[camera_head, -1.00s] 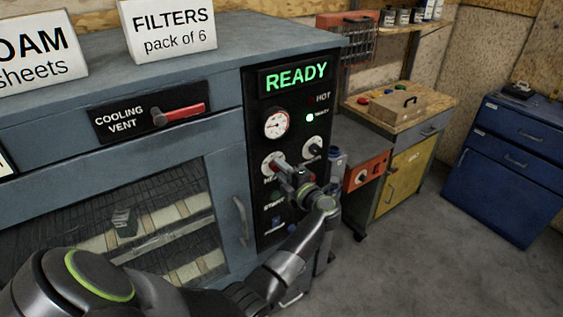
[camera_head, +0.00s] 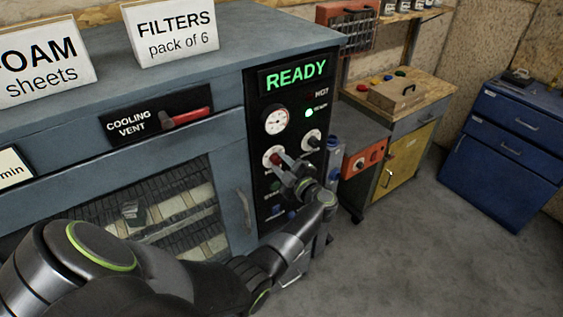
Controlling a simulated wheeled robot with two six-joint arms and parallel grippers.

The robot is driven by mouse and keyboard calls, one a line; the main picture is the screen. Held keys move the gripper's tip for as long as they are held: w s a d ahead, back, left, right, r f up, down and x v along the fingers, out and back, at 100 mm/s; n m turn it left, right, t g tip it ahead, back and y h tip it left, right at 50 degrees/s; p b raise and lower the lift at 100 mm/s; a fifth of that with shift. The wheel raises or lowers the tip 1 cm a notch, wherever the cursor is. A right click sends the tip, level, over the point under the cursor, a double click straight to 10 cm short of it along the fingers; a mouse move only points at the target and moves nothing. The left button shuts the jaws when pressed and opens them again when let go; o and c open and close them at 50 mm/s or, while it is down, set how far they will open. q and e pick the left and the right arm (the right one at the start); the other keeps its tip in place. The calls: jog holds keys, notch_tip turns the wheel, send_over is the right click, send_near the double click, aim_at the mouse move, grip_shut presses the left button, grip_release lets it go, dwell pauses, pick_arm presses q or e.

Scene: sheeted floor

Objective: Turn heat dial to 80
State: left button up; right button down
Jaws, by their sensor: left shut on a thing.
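The oven's black control panel (camera_head: 259,122) carries a lit green READY display (camera_head: 296,74), a round gauge (camera_head: 276,121) and two white-faced dials. My left gripper (camera_head: 283,164) is at the lower left dial (camera_head: 269,153) and is shut on its knob. The gripper hides much of this dial, its label and its scale, so I cannot read its setting. A second dial (camera_head: 312,138) sits up and to the right, free of the gripper. My right gripper does not show.
A red-handled cooling vent lever (camera_head: 184,117) is left of the panel. The oven door (camera_head: 229,175) with its window is below. Buttons under the dial are partly hidden by my arm. A wooden bench (camera_head: 430,97) and blue cabinet (camera_head: 505,150) stand right, with open floor in front.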

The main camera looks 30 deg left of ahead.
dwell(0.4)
pick_arm(q)
jog(key=o, duration=1)
jog(key=shift+d, duration=0.1)
